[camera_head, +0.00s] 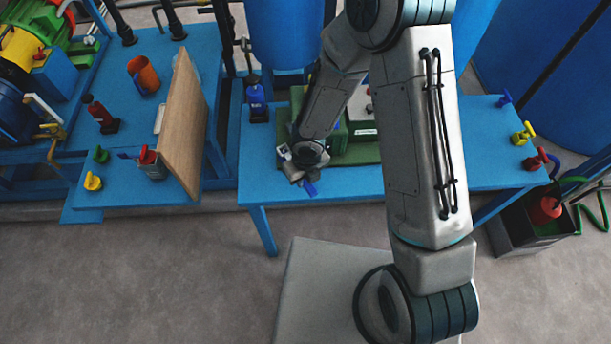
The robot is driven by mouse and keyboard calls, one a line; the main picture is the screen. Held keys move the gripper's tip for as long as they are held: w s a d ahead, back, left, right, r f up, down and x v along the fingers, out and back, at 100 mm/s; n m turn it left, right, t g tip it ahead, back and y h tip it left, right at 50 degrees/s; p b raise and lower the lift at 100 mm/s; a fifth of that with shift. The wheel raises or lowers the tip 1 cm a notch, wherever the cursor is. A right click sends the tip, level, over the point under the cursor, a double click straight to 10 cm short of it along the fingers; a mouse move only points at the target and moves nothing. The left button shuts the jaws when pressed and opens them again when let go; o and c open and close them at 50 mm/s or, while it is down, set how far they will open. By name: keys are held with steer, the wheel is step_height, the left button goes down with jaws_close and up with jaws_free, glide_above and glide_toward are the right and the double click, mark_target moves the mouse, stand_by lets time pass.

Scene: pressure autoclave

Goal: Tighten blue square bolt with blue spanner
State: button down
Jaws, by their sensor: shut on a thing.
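My gripper (301,176) is at the front edge of the middle blue table, left of centre. It is shut on the blue spanner (310,188), of which only a small blue end shows below the jaws. The rest of the spanner is hidden by the gripper. A small blue fitting (505,99) stands at the table's right end, well away from the gripper. I cannot tell whether it is the blue square bolt.
The blue table (465,110) also holds a green-based machine (362,152) beside my arm and a blue bottle (256,97). Yellow (523,134) and red (533,163) fittings stand at right. A wooden board (183,125) stands on the left table. A dark bin (520,235) stands at right.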

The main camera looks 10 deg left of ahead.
steer(key=shift+f+b, duration=1.2)
steer(key=shift+f, duration=0.1)
stand_by(0.4)
steer(key=c, duration=1.2)
jaws_free()
steer(key=shift+o, duration=0.2)
steer(key=shift+r, duration=0.1)
step_height(320, 180, up, 14)
steer(key=p, duration=0.6)
steer(key=shift+s+d, duration=0.3)
steer(key=shift+s, duration=0.05)
